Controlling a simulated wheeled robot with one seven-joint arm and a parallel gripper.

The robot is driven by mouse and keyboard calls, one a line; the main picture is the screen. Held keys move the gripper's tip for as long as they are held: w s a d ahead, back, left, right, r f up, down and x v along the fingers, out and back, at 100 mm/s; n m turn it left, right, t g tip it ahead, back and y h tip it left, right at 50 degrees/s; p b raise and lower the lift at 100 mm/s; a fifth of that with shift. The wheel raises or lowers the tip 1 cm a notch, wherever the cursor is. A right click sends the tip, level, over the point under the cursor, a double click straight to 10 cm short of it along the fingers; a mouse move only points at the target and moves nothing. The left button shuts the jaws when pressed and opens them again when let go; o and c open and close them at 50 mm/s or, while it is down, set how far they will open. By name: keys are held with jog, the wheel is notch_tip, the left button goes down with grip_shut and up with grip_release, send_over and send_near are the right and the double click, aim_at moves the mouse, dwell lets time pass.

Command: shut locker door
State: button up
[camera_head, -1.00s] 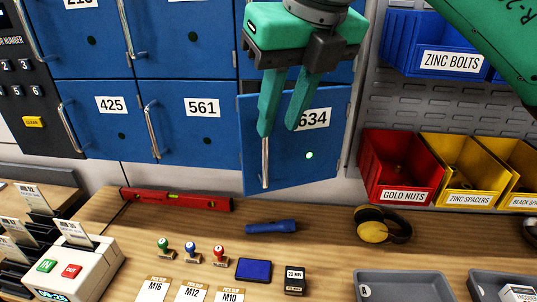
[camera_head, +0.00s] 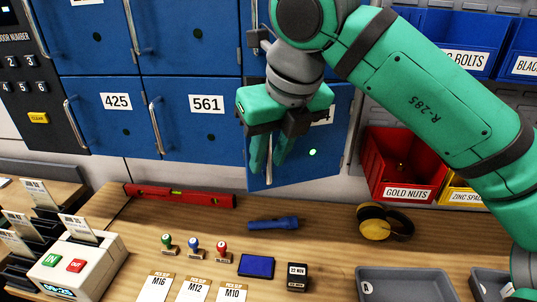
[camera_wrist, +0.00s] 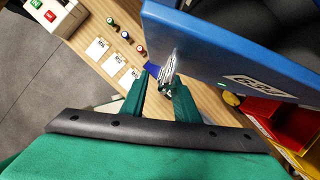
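The blue locker door (camera_head: 336,118), partly hidden by my gripper, stands ajar at the right end of the lower locker row, with a lit green dot. Its label, only partly visible now, read 634 earlier. In the wrist view the blue door (camera_wrist: 225,45) crosses the upper right. Its metal bar handle (camera_head: 268,172) shows below my fingers; the handle (camera_wrist: 168,68) also shows in the wrist view. My gripper (camera_head: 266,168) is at the handle in front of the door. In the wrist view its fingers are apart, with the handle's end between them; contact is unclear.
Closed lockers 425 (camera_head: 117,101) and 561 (camera_head: 206,104) are left of the door. Below, the wooden bench holds a red level (camera_head: 180,196), a blue flashlight (camera_head: 273,224), earmuffs (camera_head: 385,222) and stamps. A red bin (camera_head: 402,165) hangs at the right.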

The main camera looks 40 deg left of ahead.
aim_at(262, 170)
jog(key=shift+w, duration=0.1)
jog(key=shift+c, duration=1.3)
grip_shut()
jog(key=shift+m+t, duration=0.3)
jog(key=shift+m, duration=0.4)
jog(key=shift+w+a, duration=0.55)
jog(key=shift+a, duration=0.35)
jog(key=shift+w+a, duration=0.5)
jog(key=shift+a, duration=0.4)
jog(key=shift+o, duration=1.3)
grip_release()
jog(key=shift+r, duration=0.15)
